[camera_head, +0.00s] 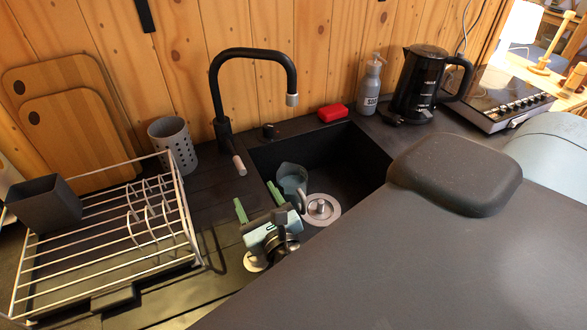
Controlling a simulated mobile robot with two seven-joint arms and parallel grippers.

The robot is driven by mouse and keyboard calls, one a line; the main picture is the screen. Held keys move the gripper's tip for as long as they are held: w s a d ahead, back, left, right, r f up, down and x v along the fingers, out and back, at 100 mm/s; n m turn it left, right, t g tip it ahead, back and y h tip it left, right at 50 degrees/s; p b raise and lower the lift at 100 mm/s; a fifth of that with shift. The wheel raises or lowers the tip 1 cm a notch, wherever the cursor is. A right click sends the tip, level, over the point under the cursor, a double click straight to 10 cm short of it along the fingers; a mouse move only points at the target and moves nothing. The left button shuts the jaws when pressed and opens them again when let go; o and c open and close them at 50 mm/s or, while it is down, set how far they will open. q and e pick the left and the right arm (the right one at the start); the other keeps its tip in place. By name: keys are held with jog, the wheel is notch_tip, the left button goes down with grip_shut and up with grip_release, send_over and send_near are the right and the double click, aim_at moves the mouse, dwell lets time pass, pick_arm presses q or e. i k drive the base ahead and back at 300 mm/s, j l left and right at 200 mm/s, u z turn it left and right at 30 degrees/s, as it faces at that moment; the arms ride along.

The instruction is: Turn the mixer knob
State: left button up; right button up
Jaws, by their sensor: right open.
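The mixer is a black tap (222,118) with a tall arched spout behind the sink's left end. Its knob (239,165) is a short lever with a pale tip, low on the tap's front right side. My right gripper (258,202) is open, its two green-padded fingers pointing up toward the tap. It is in front of the knob and a little to its right, apart from it, with nothing between the fingers. My left gripper does not show.
The black sink (345,160) holds a blue-grey cup (291,177). A wire dish rack (95,235) and grey cutlery holder (173,143) stand left. A red sponge (332,112), soap bottle (370,85) and black kettle (418,85) stand behind the sink.

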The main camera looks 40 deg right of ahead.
aim_at(268, 130)
jog(key=k+j, duration=0.15)
jog(key=k, duration=0.35)
jog(key=k+j, duration=0.2)
jog(key=k, duration=0.25)
